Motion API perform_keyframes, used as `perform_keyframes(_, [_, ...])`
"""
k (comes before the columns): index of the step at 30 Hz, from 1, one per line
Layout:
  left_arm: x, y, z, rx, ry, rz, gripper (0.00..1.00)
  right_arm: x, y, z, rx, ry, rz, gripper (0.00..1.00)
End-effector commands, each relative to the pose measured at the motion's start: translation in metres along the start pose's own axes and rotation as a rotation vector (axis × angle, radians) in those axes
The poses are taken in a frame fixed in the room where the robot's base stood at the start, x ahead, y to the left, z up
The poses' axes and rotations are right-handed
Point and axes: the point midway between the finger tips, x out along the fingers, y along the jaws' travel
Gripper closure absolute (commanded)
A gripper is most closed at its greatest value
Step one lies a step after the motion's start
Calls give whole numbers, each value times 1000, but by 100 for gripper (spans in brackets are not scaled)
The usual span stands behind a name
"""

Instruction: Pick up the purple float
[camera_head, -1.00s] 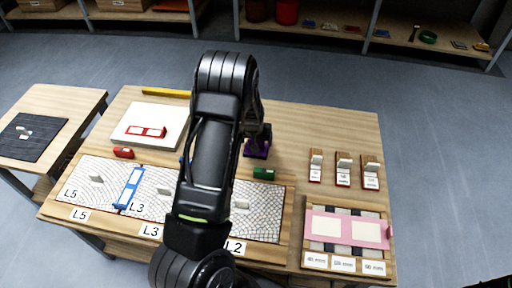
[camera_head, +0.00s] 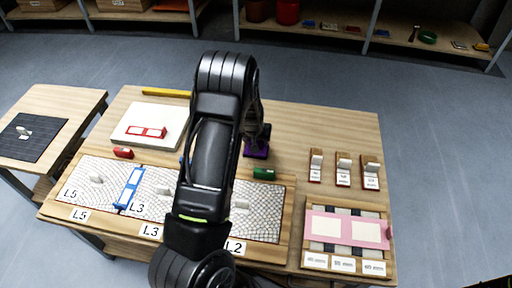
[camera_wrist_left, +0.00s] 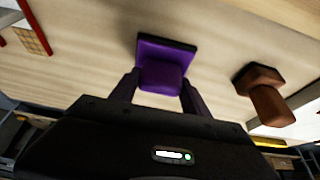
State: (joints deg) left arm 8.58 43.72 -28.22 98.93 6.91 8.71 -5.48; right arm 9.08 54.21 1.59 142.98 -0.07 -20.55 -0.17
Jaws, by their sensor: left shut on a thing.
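The purple float (camera_head: 256,150) is at the middle of the table (camera_head: 330,125), just right of my arm in the head view. It also shows in the left wrist view (camera_wrist_left: 167,50), with its flat plate and raised block grip. My left gripper (camera_wrist_left: 160,85) is shut on the block grip, one finger on each side. In the head view my left gripper (camera_head: 258,134) is partly hidden by my own arm. I cannot tell whether the plate touches the tabletop. My right gripper is not in view.
A brown float (camera_wrist_left: 265,92) stands beside the purple one in the wrist view. A green block (camera_head: 264,174) lies nearby on the edge of the mosaic panel (camera_head: 262,215). Labelled blocks (camera_head: 343,168) and a pink panel (camera_head: 350,230) are at right. The back right tabletop is clear.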

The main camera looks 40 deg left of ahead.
Motion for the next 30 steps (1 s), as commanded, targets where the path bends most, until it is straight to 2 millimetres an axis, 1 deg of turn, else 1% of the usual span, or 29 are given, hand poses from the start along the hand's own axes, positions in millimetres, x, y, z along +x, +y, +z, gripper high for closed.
perform_keyframes(6, [-2,0,-1,0,2,0,95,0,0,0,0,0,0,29])
perform_keyframes(10, [-10,0,-6,0,3,1,95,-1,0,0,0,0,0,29])
perform_keyframes(14, [-29,1,-14,0,5,1,95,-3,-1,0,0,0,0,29])
perform_keyframes(18, [-55,1,-24,1,5,2,95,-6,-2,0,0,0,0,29])
perform_keyframes(22, [-77,1,-33,1,5,2,95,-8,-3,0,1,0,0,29])
perform_keyframes(26, [-90,0,-38,0,3,1,95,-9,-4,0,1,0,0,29])
perform_keyframes(30, [-93,0,-39,0,0,0,95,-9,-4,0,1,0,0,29])
